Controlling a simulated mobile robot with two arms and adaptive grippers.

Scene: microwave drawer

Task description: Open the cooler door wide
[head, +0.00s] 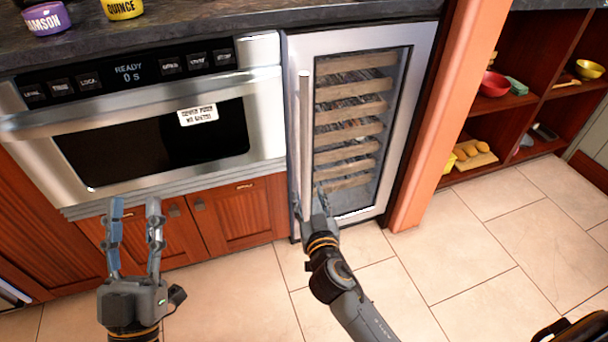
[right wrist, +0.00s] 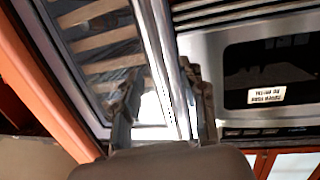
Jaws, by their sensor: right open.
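The cooler door (head: 408,90) is a steel frame around glass, with wooden shelves visible behind it. It looks closed, flush beside the microwave drawer. Its long vertical bar handle (head: 304,125) runs along the door's left side. My right gripper (head: 309,196) is at the lower part of this handle. In the right wrist view the handle (right wrist: 168,60) passes between the open fingers of my right gripper (right wrist: 160,85); whether either finger touches it is unclear. My left gripper (head: 134,208) is open and empty, in front of the lower wooden cabinets.
A steel microwave drawer (head: 270,90) is left of the cooler, above wooden cabinets (head: 240,212). An orange post (head: 450,110) stands close on the cooler's right, then open shelves (head: 520,105) with bowls. The tiled floor (head: 480,240) in front is clear.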

